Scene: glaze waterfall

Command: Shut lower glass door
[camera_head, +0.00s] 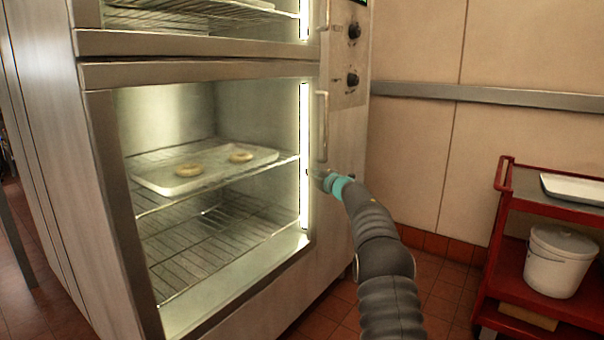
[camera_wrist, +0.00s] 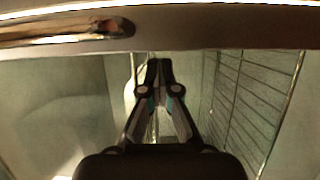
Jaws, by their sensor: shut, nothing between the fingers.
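The lower glass door (camera_head: 98,150) has a metal frame and lies flush or nearly flush with the steel cabinet's front. I cannot tell whether a thin gap is left. Its upright handle (camera_head: 322,126) is on the right side. My gripper (camera_wrist: 159,66) is shut and empty, its fingertips pointing toward the glass in the wrist view. In the head view the end of my arm is at the door's right edge, just below the handle, and the fingers are mostly hidden. Whether they touch the door is unclear. A handle-like metal bar (camera_wrist: 65,31) crosses the wrist view's upper left.
Behind the glass, a tray (camera_head: 160,183) with two ring-shaped pastries rests on a wire rack. Control knobs (camera_head: 353,80) are on the panel above right. A red cart (camera_head: 505,255) with a white bucket (camera_head: 558,262) stands at right. Some tiled floor between is clear.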

